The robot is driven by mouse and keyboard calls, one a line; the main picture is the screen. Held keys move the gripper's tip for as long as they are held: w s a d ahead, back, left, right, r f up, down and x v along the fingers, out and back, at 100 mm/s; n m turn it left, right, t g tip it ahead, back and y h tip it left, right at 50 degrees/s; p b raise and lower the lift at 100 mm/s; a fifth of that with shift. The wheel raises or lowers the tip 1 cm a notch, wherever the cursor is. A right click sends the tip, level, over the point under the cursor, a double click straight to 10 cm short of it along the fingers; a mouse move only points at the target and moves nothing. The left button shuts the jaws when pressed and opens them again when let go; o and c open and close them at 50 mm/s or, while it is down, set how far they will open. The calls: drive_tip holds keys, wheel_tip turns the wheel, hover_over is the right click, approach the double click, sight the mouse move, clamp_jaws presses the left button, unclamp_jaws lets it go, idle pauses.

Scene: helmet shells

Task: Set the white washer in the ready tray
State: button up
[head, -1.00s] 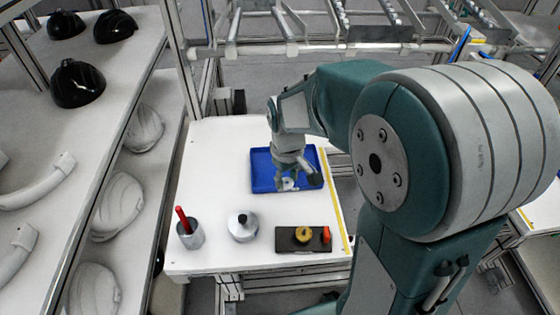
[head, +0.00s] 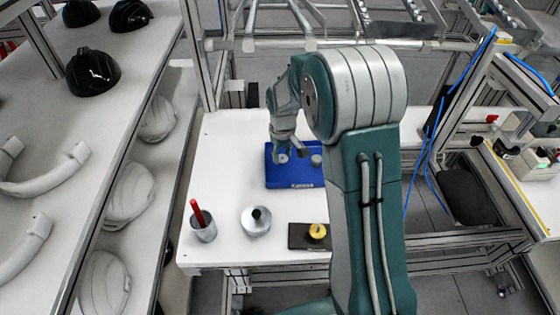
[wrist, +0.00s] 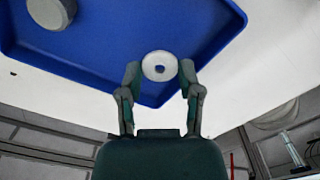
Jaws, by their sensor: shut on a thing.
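The white washer (wrist: 160,56) is a flat ring with a round hole, between my gripper's (wrist: 160,72) two fingertips in the wrist view. My gripper is shut on it. The blue tray (wrist: 110,65) lies behind the washer in that view. In the head view, my gripper (head: 290,154) is over the left part of the blue tray (head: 285,178), and the washer (head: 283,158) shows small and pale there. I cannot tell whether the washer touches the tray floor.
A grey round piece (head: 316,160) sits in the tray's right part. Nearer on the white table (head: 225,165) stand a cup (head: 203,231) with a red stick, a silver round part (head: 256,222) and a dark block (head: 301,237) with a yellow piece. Shelves with helmet shells are left.

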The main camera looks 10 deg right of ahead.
sight(283, 166)
drive_tip(key=shift+w+d+f, duration=0.4)
drive_tip(key=shift+d+f, duration=0.1)
drive_tip(key=shift+d, duration=0.1)
drive_tip(key=f, duration=0.3)
drive_tip(key=shift+a+f, duration=0.1)
drive_tip(key=shift+a, duration=0.55)
drive_tip(key=shift+d+f, duration=0.35)
drive_tip(key=shift+d, duration=0.05)
drive_tip(key=o, duration=0.8)
drive_tip(key=shift+s+a+f, duration=0.1)
drive_tip(key=shift+f, duration=0.05)
